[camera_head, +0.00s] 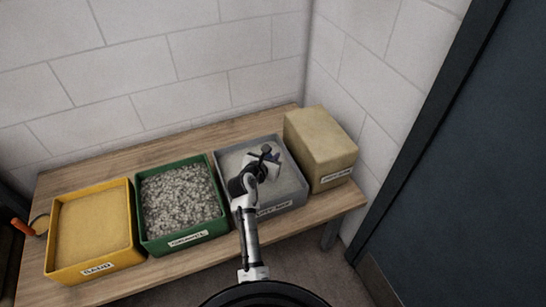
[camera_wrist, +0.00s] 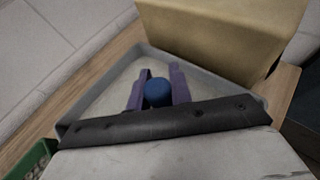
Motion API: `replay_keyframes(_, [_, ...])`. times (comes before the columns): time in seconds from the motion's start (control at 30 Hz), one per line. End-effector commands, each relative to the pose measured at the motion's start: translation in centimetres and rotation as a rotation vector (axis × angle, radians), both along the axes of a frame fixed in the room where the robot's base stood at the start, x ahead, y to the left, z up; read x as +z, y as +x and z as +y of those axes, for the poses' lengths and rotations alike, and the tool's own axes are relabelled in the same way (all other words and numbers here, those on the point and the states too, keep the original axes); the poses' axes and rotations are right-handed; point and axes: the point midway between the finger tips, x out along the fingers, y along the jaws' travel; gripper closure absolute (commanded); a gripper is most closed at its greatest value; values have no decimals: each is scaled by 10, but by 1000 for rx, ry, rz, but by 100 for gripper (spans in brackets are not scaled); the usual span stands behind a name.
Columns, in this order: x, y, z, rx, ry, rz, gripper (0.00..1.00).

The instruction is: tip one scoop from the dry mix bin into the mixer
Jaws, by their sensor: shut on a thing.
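The dry mix bin (camera_head: 296,187) is the grey bin of pale grey powder on the bench, with a label on its front. It also shows in the wrist view (camera_wrist: 205,76). My gripper (camera_head: 262,155) is over this bin and hides part of the powder. In the wrist view its two purple fingers (camera_wrist: 157,95) are shut on a round blue end (camera_wrist: 158,91), which looks like the scoop's handle. The scoop's bowl is hidden, so I cannot tell whether it holds mix or touches the powder. The mixer is not in view.
A green bin of grey stones (camera_head: 146,243) and a yellow bin of sand (camera_head: 57,275) stand to the left on the wooden bench (camera_head: 115,168). A tan block or bag (camera_head: 325,142) stands close on the right. A block wall is behind; a dark door (camera_head: 460,190) is at right.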

Motion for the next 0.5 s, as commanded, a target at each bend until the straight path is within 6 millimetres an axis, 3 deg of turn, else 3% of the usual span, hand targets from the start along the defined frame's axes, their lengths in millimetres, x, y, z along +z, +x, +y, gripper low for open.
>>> replay_keyframes(0.5, [-1, -14, 46, 3, 0, -2, 100])
